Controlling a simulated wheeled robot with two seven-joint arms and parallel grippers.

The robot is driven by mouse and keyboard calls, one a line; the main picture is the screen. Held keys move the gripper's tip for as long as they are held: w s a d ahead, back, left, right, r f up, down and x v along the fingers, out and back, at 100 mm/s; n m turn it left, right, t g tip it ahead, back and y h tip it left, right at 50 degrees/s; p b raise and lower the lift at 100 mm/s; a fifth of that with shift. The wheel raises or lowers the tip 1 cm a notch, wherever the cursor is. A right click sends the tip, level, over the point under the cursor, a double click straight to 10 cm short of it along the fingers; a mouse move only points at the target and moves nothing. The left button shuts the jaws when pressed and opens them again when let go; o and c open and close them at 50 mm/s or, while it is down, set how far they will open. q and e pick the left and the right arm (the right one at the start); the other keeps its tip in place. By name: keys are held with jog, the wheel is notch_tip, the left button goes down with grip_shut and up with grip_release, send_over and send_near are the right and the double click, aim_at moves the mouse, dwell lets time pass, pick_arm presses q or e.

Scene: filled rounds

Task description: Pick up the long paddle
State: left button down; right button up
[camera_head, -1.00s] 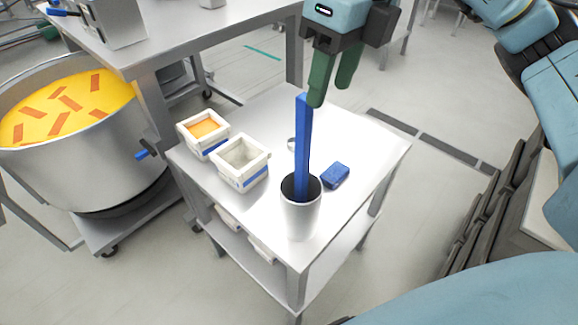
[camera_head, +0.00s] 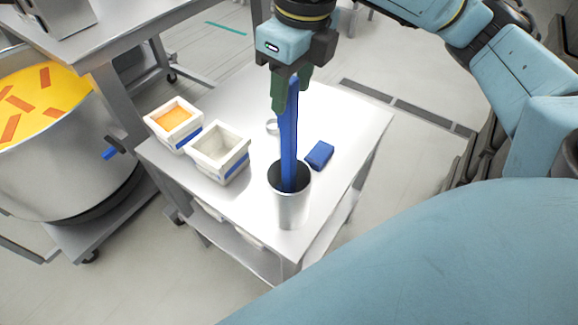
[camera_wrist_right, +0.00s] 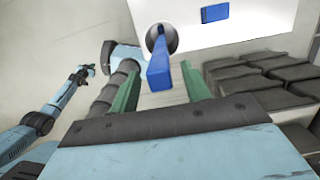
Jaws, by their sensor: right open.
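The long blue paddle (camera_head: 289,140) stands upright in a metal cylinder (camera_head: 291,208) on the small steel table, its lower end hidden inside. My right gripper (camera_head: 290,98) is at the paddle's top in the head view, its green fingers open around or just beside the upper end. In the right wrist view the paddle (camera_wrist_right: 160,66) rises from the cylinder (camera_wrist_right: 161,36) toward the gap between the open fingers (camera_wrist_right: 160,88). I cannot tell whether a finger touches it. My left gripper is not in the head view; an arm shows at the left of the wrist view.
A blue block (camera_head: 319,155) lies right of the cylinder. Two white containers, one with orange contents (camera_head: 172,118) and one empty-looking (camera_head: 219,152), stand at left on the table (camera_head: 250,215). A large pot (camera_head: 70,170) with yellow contents stands further left.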

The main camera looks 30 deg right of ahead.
aim_at(289, 104)
jog(key=f, duration=0.3)
jog(key=shift+w+f, duration=0.3)
jog(key=shift+f, duration=0.05)
jog(key=shift+a+f, duration=0.1)
jog(key=shift+f, duration=0.05)
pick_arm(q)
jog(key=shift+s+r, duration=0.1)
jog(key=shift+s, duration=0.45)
pick_arm(e)
grip_shut()
